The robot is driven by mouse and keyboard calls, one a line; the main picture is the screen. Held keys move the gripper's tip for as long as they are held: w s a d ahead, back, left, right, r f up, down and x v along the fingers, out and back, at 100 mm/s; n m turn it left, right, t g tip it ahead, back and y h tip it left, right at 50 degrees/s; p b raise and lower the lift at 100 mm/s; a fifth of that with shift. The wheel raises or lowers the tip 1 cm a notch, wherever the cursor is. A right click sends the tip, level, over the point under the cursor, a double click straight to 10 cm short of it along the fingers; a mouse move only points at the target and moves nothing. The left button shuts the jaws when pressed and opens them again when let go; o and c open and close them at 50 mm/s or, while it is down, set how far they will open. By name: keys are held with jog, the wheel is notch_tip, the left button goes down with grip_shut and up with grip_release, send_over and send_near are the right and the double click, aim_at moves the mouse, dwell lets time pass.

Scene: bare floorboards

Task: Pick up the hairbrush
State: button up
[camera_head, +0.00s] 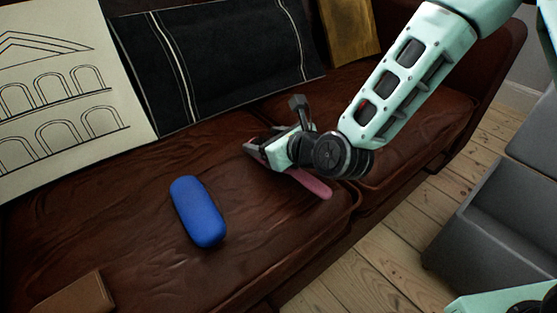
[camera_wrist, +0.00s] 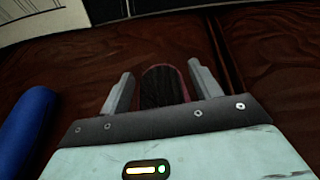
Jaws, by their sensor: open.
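The hairbrush (camera_head: 312,184) lies on the brown leather sofa seat, its pink handle pointing toward the seat's front edge. My gripper (camera_head: 254,150) is low over the brush and hides much of it in the head view. In the wrist view the dark bristled head of the hairbrush (camera_wrist: 161,88), with a reddish rim, lies between the two fingers of my gripper (camera_wrist: 160,84). The fingers are open, with a gap on each side of the brush head. I cannot tell how far down the fingers reach beside it.
A blue case (camera_head: 198,211) lies on the seat left of my gripper, also in the wrist view (camera_wrist: 25,130). A brown object (camera_head: 76,296) lies at the near left. Cushions (camera_head: 230,50) lean on the backrest. A grey object (camera_head: 490,230) stands on the floor at right.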

jog(key=c, duration=1.1)
jog(key=shift+r, duration=0.1)
